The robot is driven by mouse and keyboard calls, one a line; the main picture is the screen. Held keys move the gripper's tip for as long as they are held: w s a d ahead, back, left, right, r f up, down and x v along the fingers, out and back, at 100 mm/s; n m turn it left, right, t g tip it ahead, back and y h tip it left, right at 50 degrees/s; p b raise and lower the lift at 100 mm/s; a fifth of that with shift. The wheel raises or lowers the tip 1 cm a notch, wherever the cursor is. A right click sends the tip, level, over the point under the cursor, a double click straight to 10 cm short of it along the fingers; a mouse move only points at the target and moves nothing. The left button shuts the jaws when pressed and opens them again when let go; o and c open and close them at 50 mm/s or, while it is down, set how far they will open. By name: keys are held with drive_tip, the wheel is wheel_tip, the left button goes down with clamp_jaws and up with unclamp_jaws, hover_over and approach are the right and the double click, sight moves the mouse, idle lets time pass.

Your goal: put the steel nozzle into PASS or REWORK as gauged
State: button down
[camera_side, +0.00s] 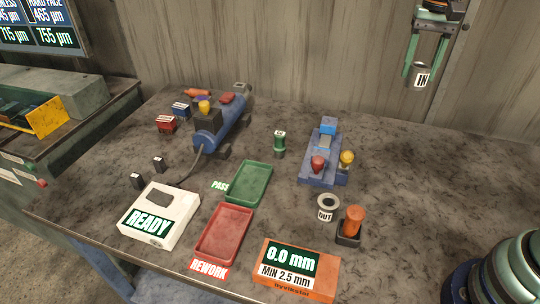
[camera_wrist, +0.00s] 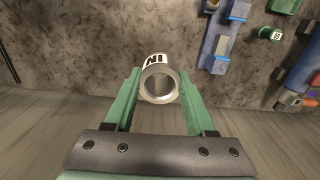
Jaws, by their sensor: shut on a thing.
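My gripper (camera_side: 422,72) is raised above the back right of the table, shut on a grey steel nozzle (camera_side: 421,77) marked IN. In the wrist view the nozzle (camera_wrist: 159,84) sits between the two green fingers, its open bore facing the camera. A green PASS tray (camera_side: 249,184) and a red REWORK tray (camera_side: 224,234) lie on the table, both empty. The orange gauge (camera_side: 296,271) at the front shows 0.0 mm and MIN 2.5 mm. The white box (camera_side: 160,216) shows READY.
A grey ring marked OUT (camera_side: 327,207) stands near an orange-handled tool (camera_side: 351,225). A blue fixture (camera_side: 323,155) with red and yellow knobs, a green cylinder (camera_side: 279,145) and a blue polishing machine (camera_side: 220,125) stand behind. The right of the table is mostly clear.

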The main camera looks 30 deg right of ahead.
drive_tip(key=w+a+n, duration=0.5)
drive_tip(key=w+a, duration=0.6)
drive_tip(key=a, duration=0.5)
drive_tip(key=w+a+f+n, duration=0.1)
drive_tip(key=a+f+n, duration=0.1)
drive_tip(key=a, duration=0.7)
drive_tip(key=w+a+f+n, duration=0.1)
drive_tip(key=a+f+n, duration=0.1)
drive_tip(key=a, duration=0.8)
drive_tip(key=f, duration=1.9)
drive_tip(key=shift+s+d+f, duration=0.1)
drive_tip(key=shift+s+d, duration=0.1)
drive_tip(key=shift+s, duration=0.05)
drive_tip(key=shift+c, duration=1.2)
unclamp_jaws()
drive_tip(key=shift+f, duration=0.15)
drive_tip(key=shift+d, duration=0.1)
